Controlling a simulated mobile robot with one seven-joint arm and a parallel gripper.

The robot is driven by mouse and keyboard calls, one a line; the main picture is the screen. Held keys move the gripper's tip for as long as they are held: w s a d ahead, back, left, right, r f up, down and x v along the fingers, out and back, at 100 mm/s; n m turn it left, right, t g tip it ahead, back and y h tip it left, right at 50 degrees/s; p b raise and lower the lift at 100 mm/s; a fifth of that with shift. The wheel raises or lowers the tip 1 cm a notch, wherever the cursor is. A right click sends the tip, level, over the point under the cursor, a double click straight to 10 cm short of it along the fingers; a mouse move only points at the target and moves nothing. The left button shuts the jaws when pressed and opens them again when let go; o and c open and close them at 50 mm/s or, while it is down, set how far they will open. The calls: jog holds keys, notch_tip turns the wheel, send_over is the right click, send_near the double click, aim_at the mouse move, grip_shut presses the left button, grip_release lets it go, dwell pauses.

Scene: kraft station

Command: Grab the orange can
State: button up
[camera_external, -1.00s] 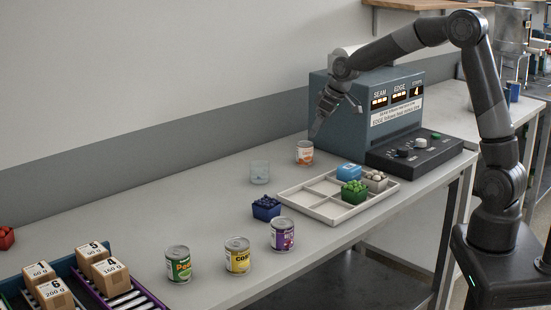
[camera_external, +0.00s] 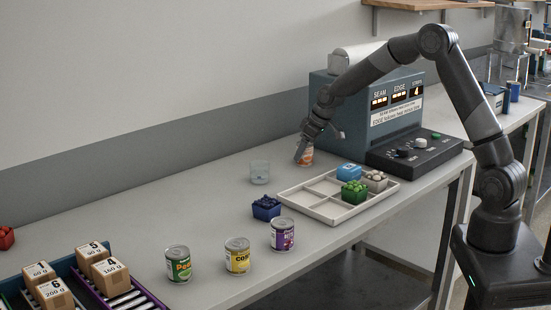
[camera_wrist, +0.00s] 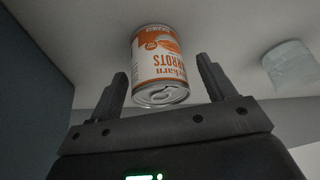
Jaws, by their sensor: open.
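The orange can (camera_external: 306,158), labelled carrots, stands on the table just left of the blue-grey machine. In the wrist view the can (camera_wrist: 158,62) has an orange and white label and a silver lid, and it lies ahead of and between the fingers. My gripper (camera_external: 302,150) is over the can and partly covers it in the external view. In the wrist view my gripper (camera_wrist: 163,85) is open, with one finger on each side of the can's near end. I see no finger touching it.
The blue-grey machine (camera_external: 350,115) stands close on the right. A clear glass (camera_external: 260,172) is left of the can and also shows in the wrist view (camera_wrist: 290,65). A white divided tray (camera_external: 300,199) holds small boxes. Three other cans, including a yellow one (camera_external: 238,257), stand nearer the front.

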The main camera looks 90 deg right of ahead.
jog(key=shift+x, duration=1)
jog(key=c, duration=1.2)
jog(key=shift+o, duration=0.2)
